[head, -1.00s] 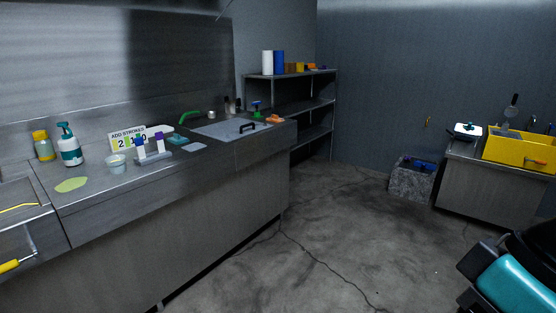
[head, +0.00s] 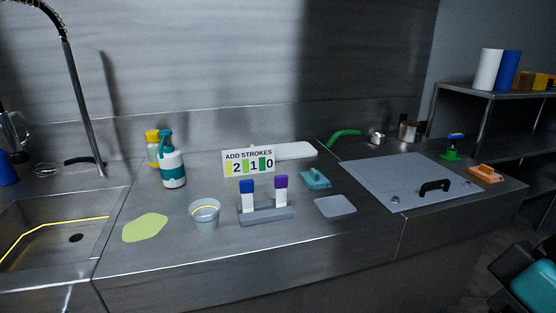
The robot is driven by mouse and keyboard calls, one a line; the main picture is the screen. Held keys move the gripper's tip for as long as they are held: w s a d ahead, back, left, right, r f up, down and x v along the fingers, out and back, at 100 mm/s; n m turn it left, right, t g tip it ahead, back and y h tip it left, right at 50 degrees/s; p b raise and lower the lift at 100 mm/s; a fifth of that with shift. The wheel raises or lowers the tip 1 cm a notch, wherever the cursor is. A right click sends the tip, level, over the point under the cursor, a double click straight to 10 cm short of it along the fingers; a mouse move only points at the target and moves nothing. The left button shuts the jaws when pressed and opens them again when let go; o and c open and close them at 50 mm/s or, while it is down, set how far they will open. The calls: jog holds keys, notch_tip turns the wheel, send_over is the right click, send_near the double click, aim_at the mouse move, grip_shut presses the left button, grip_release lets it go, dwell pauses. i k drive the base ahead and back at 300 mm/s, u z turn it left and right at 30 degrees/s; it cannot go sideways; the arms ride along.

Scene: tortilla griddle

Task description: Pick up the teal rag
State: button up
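A small teal thing (head: 315,180) lies on the steel counter, right of the "ADD STROKES" sign. It seems to have a raised part on top, and I cannot tell whether it is a folded rag or a pad with a grip. A flat yellow-green cloth-like piece (head: 146,227) lies at the counter's left, by the sink. No other teal cloth shows clearly. Part of my own teal and black arm shows at the lower right edge; my gripper is not in view, and nothing touches the teal thing.
Around the teal thing stand the sign (head: 248,162), a grey holder with blue-topped and purple-topped items (head: 266,214), a grey flat pad (head: 335,206) and a griddle lid (head: 385,180). A clear cup (head: 204,213) and teal-white pump bottle (head: 172,168) stand left. The counter's front strip is clear.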

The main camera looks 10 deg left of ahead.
aim_at(314, 180)
jog(key=u, duration=0.3)
jog(key=i, duration=1.5)
jog(key=u, duration=0.3)
